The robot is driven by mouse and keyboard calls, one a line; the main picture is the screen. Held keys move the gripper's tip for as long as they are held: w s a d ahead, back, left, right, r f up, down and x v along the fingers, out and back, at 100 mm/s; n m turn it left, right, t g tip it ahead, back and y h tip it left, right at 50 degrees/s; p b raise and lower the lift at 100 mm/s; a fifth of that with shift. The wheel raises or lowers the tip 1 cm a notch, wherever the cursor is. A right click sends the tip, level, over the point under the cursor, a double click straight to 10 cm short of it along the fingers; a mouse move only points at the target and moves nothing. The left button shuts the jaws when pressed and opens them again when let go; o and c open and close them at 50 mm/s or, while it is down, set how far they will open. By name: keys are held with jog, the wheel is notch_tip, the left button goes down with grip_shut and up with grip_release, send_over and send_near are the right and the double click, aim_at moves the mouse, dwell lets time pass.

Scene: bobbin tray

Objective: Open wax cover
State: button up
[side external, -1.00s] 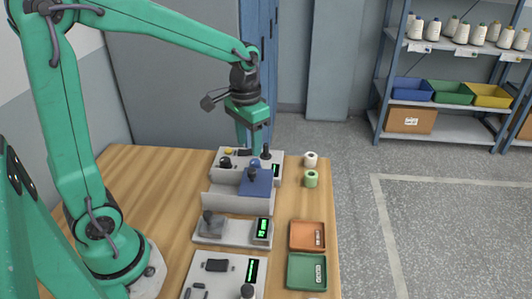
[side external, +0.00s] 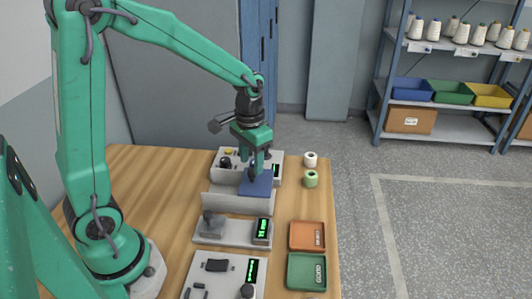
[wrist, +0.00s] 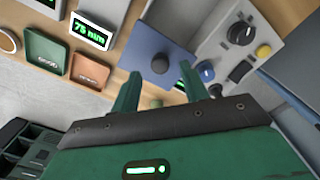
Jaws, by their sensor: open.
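The blue cover (side external: 257,189) lies on a grey unit in the middle of the bench. In the wrist view it is a blue plate (wrist: 146,44) with a round dark knob (wrist: 160,64). My gripper (side external: 254,174) is open just above the cover. In the wrist view the two green fingertips (wrist: 159,70) stand apart, one to each side of the knob. The side view does not show clearly whether the fingers touch the cover, and they partly hide the knob there.
A grey control unit with knobs (side external: 228,161) stands behind the cover. A lower unit with a green display (side external: 263,229) stands in front. An orange tray (side external: 300,246), a green tray (side external: 293,282), a white spool (side external: 310,159) and a green spool (side external: 311,179) are to the right.

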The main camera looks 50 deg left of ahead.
jog(key=shift+f, duration=1.3)
grip_shut()
